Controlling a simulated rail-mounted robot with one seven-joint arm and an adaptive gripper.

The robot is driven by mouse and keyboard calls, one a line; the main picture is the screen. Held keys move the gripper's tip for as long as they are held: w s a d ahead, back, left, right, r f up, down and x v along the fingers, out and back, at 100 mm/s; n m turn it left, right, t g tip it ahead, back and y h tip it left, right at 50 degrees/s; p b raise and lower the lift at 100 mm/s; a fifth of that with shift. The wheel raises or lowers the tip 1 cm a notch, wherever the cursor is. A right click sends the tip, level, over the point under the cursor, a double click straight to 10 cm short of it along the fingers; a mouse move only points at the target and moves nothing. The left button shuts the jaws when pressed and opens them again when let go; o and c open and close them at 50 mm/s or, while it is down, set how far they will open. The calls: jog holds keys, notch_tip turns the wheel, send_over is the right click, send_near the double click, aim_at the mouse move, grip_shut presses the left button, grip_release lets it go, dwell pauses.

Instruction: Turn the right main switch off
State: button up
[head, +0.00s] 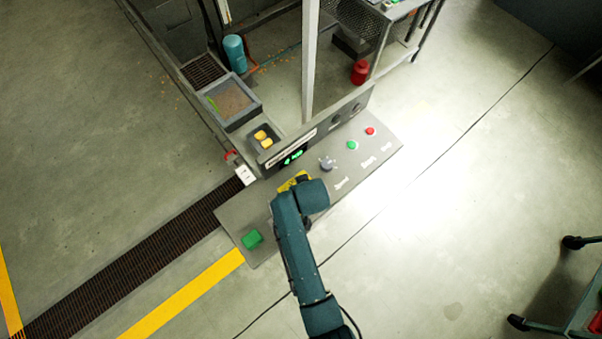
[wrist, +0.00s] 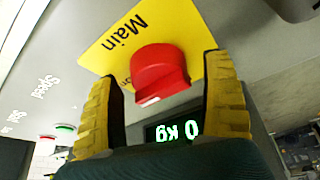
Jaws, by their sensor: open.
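The main switch (wrist: 160,72) is a red rotary knob on a yellow plate (wrist: 118,42) with the word "Main", seen in the wrist view. My gripper (wrist: 162,76) is open, with one yellow ribbed finger on each side of the knob. Gaps show between the fingers and the knob, and I cannot tell how deep the fingertips reach. In the head view my gripper is over the grey control panel (head: 245,210), and my arm hides the knob. A bit of yellow (head: 288,184) shows beside my wrist; I cannot tell if it is plate or finger.
A lit green display (wrist: 178,130) reads "0 kg". Green (head: 352,145) and red (head: 370,131) buttons and a grey knob (head: 327,164) lie on the panel to the right. A post (head: 310,60) stands behind.

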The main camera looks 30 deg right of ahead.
jog(key=shift+c, duration=0.4)
jog(key=c, duration=1.1)
